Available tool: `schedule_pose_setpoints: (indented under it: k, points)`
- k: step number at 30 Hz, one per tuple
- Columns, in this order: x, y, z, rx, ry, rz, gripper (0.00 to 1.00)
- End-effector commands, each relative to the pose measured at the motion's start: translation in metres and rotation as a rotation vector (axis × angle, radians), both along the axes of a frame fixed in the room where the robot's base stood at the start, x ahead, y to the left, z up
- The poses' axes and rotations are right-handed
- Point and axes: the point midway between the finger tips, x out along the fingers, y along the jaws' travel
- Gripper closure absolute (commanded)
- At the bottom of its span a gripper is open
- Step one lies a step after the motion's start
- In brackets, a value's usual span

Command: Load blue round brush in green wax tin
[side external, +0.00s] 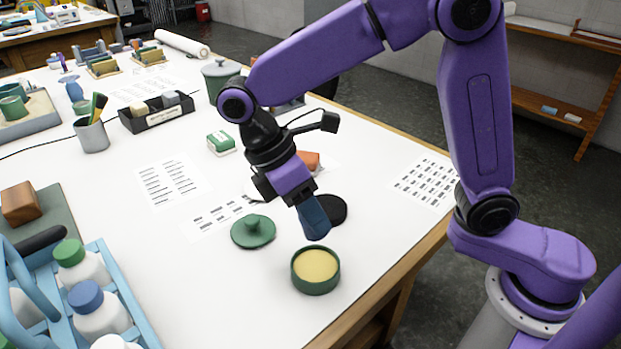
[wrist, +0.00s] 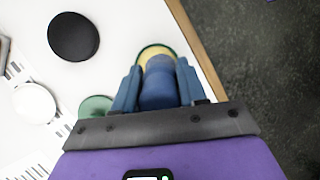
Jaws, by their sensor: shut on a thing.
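My gripper (side external: 312,213) is shut on the blue round brush, and its fingers hide much of it in the side view. In the wrist view the brush (wrist: 158,86) sits between the two blue-grey fingertips (wrist: 157,82). The open green wax tin (side external: 316,286) holds pale yellow wax and stands near the table's front edge. The brush is above and slightly behind the tin in the side view, apparently apart from it. In the wrist view the tin's rim (wrist: 143,50) shows just beyond the brush, which covers part of the wax.
A green knobbed lid (side external: 253,232) lies left of the tin, and a black disc (side external: 331,209) lies behind it. Printed sheets (side external: 172,181) lie flat. A light blue carrier with bottles (side external: 100,309) stands at front left. The table edge (side external: 397,276) is close on the right.

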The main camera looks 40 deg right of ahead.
Motion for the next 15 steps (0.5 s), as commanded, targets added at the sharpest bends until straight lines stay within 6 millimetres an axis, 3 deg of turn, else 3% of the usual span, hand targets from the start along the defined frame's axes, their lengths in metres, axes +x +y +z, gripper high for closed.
schedule_pose_setpoints:
  k: [7,15]
  points:
    - [-0.005,0.004,-0.011,-0.013,0.012,0.000,0.89]
    - [-0.005,0.003,-0.038,-0.013,0.013,0.000,0.89]
